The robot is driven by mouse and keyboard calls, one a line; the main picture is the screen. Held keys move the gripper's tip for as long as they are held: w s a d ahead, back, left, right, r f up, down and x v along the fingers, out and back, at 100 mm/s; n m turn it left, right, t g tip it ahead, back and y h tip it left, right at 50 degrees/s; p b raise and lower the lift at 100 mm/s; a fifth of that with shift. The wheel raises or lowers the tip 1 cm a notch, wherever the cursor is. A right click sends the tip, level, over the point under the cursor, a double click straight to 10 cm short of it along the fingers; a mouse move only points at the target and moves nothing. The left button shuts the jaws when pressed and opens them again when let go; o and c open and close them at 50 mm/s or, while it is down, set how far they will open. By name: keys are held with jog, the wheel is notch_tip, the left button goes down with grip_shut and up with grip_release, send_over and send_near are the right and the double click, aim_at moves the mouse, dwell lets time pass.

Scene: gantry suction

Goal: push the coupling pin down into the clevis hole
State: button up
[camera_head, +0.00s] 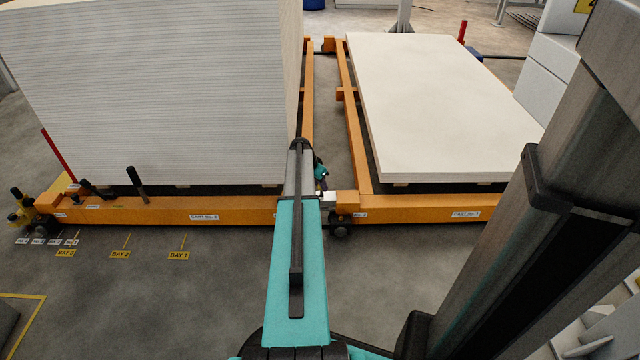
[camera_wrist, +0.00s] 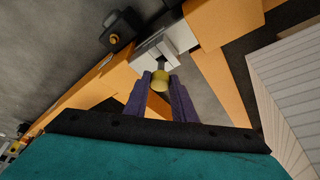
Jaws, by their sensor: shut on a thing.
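The coupling pin shows in the wrist view as a yellow knob (camera_wrist: 160,80) with a short dark shank above it in the picture. My gripper (camera_wrist: 160,84) has its two purple fingers shut on this knob, one on each side. The pale grey clevis (camera_wrist: 158,47) lies just beyond the knob, and the shank points at it. I cannot tell how deep the shank sits, since the hole is hidden. In the head view the clevis (camera_head: 328,197) is a small pale block between the two orange carts, and my arm hides most of the gripper and the pin.
A cart with a tall stack of white boards (camera_head: 150,90) stands left; its orange frame (camera_head: 110,212) runs along the front. Another cart (camera_head: 420,203) carries a low white board stack (camera_head: 440,100) at right. A dark caster (camera_wrist: 122,28) is beside the clevis.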

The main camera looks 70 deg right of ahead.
aim_at(319, 188)
jog(key=shift+f+b, duration=0.45)
jog(key=shift+f, duration=1.45)
jog(key=o, duration=1.1)
jog(key=shift+o, duration=0.2)
jog(key=p+v, duration=0.4)
jog(key=v, duration=1)
jog(key=shift+p, duration=0.35)
